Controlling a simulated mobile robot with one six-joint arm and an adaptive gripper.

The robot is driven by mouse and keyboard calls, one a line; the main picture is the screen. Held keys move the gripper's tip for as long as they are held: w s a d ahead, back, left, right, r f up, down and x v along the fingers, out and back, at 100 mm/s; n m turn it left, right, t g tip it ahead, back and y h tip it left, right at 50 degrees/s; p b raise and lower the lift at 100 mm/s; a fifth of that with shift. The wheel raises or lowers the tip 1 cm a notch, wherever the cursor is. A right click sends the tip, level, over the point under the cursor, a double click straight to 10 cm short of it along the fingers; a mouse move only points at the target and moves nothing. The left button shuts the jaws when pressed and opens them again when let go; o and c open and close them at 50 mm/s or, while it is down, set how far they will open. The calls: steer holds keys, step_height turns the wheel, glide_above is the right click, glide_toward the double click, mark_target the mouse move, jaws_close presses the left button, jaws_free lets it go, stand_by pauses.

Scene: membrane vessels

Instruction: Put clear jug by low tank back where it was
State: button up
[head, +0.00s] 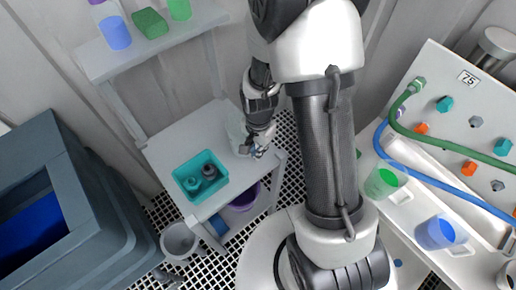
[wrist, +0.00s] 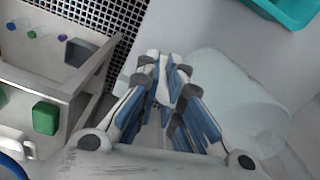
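The clear jug (wrist: 240,95) is a pale, see-through vessel at the right of the wrist view, partly behind my gripper's fingers. In the head view the clear jug (head: 236,128) shows faintly on the grey bench, just left of my gripper (head: 258,150). In the wrist view my gripper (wrist: 166,72) has its fingertips close together beside the jug's left side. Something pale shows between the fingers; I cannot tell whether it is the jug's handle held in them. The jug's base is hard to make out.
A teal tray (head: 222,187) with dark round parts lies on the grey bench (head: 165,150). A purple bucket (head: 243,199) and a grey bucket (head: 178,240) are below. A dark tank (head: 60,170) stands left. Green (head: 382,182) and blue (head: 436,233) jugs stand right. A shelf (head: 95,62) hangs above.

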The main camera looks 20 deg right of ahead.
steer(key=o, duration=0.4)
steer(key=shift+o, duration=0.2)
steer(key=shift+r, duration=0.1)
steer(key=s+a+r+n+t+p, duration=0.1)
steer(key=s+r+n+p, duration=0.15)
steer(key=r, duration=1.05)
steer(key=s+r+n+t+p, duration=0.1)
steer(key=s+r+n+p, duration=0.15)
steer(key=r, duration=0.95)
steer(key=s+a+r+n+t, duration=0.1)
steer(key=s+r+n+t, duration=0.1)
steer(key=s+r+n, duration=0.5)
steer(key=shift+s+r, duration=0.7)
steer(key=shift+s, duration=0.85)
